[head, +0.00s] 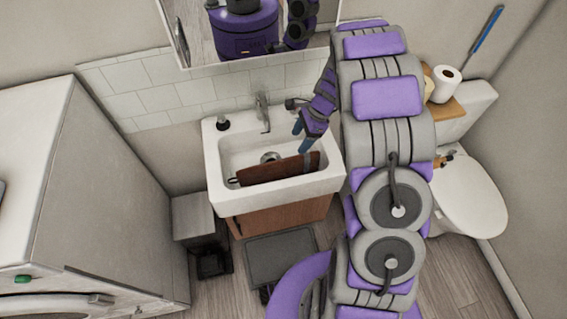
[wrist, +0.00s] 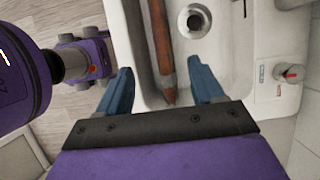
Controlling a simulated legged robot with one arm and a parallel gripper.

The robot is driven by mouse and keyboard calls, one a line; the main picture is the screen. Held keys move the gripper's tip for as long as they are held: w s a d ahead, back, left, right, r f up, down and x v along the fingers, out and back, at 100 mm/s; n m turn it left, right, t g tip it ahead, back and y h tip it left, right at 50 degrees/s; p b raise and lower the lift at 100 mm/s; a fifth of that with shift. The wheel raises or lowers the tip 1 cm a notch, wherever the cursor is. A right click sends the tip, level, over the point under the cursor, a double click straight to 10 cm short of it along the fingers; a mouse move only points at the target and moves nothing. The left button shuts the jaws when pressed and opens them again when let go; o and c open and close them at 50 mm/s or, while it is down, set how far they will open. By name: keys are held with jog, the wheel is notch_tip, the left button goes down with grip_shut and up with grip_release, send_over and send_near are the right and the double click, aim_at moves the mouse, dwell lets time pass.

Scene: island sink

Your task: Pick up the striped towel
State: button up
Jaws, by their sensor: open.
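My gripper (head: 301,138) is over the right part of the sink, near the piece's right end. In the wrist view my gripper (wrist: 160,70) has its blue fingers spread apart, with nothing clearly held.
The white sink (head: 212,165) has a faucet (head: 264,113) at its back and a drain (wrist: 195,21). A mirror (head: 180,35) hangs above. A washing machine (head: 100,200) stands left and a toilet (head: 470,200) right. A grey bin (head: 194,218) stands beside the sink cabinet.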

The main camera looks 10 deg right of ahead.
aim_at(287, 160)
jog(key=b+x, duration=0.2)
jog(key=x, duration=0.8)
jog(key=shift+d+f, duration=0.15)
jog(key=shift+a+f+b, duration=0.35)
jog(key=shift+a+f, duration=0.15)
jog(key=shift+f, duration=0.05)
jog(key=x, duration=0.2)
jog(key=b+x, duration=0.1)
jog(key=x, duration=0.1)
jog(key=shift+w+a, duration=0.25)
jog(key=shift+c, duration=0.4)
jog(key=c, duration=1)
